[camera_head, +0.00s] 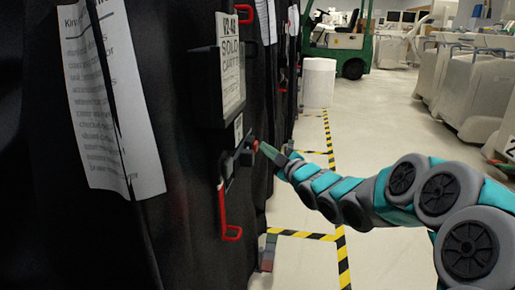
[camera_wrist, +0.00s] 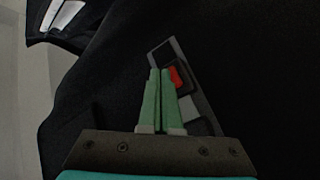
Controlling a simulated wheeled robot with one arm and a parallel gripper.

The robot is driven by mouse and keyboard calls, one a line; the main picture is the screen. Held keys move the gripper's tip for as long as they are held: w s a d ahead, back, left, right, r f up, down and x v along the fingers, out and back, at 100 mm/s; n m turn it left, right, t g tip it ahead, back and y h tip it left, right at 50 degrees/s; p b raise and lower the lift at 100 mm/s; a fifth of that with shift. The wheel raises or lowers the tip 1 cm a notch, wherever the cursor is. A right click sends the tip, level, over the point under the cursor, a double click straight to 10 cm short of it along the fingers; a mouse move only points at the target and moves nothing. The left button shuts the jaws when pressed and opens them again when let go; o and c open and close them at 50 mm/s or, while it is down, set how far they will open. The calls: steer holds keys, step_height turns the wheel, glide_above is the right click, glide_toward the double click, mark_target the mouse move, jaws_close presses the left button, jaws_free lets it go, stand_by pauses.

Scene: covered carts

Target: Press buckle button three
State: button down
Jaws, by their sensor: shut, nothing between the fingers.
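The buckle (camera_head: 232,160) is a dark fitting on the black cover of the cart at the left, below a sign box. In the wrist view it is a tilted grey and black plate with a red button (camera_wrist: 176,77). My gripper (camera_wrist: 160,71) has two green fingers shut together with nothing between them. Its tips appear just left of the red button in the wrist view. In the head view my gripper (camera_head: 265,150) reaches in from the right, close to the buckle. I cannot tell whether the tips touch it. No number is readable on the buckle.
The black-covered cart (camera_head: 55,225) fills the left side. A sign box (camera_head: 229,75), a paper sheet (camera_head: 105,95) and a red hook (camera_head: 231,233) are on it. A white cylinder (camera_head: 318,82) and a green forklift (camera_head: 340,45) stand farther back. The floor aisle is clear.

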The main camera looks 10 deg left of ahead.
steer(key=shift+a, duration=0.35)
stand_by(0.4)
steer(key=shift+d, duration=0.95)
steer(key=shift+s+d+p, duration=0.1)
steer(key=shift+d+p, duration=0.85)
steer(key=shift+d, duration=1.55)
